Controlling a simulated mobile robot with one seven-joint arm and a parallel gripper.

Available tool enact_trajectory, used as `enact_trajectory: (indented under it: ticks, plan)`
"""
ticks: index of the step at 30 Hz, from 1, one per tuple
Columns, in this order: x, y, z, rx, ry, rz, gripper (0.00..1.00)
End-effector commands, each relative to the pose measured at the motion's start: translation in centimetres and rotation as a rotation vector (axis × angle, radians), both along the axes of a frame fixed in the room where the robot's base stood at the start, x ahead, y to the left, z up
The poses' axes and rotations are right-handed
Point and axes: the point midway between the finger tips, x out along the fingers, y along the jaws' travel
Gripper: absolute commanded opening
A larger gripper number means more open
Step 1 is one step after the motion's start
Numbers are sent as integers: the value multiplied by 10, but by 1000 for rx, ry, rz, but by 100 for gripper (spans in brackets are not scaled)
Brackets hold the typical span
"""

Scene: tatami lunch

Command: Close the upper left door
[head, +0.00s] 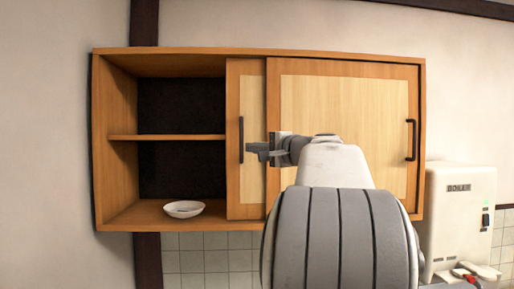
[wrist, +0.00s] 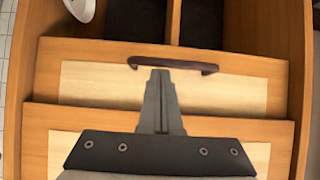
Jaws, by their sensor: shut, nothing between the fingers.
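The upper left door (head: 252,195) is a sliding wooden panel with a pale inset and a dark vertical handle (head: 241,140). It stands slid to the right, largely overlapped by the right door (head: 335,100), so the cabinet's left side is open. My gripper (head: 256,149) is shut and empty, just right of that handle in the head view. In the wrist view my shut fingertips (wrist: 160,74) reach the inner side of the handle (wrist: 190,67), over the door's pale inset (wrist: 225,90). I cannot tell whether they touch it.
The open left side of the wooden cabinet (head: 115,135) shows a middle shelf (head: 165,137). A white bowl (head: 184,209) sits on its bottom. The right door has its own dark handle (head: 411,140). A white boiler (head: 460,210) hangs to the right.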

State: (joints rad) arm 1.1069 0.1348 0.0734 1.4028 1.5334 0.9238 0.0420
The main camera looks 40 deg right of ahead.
Motion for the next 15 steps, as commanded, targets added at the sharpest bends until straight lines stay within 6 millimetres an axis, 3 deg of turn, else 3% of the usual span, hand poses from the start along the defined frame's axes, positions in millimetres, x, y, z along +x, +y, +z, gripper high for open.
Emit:
enact_trajectory:
  ticks: [8,15]
  plan:
    - [4,6,-1,-1,-1,2,0]
    - [33,42,-3,-3,-2,11,0]
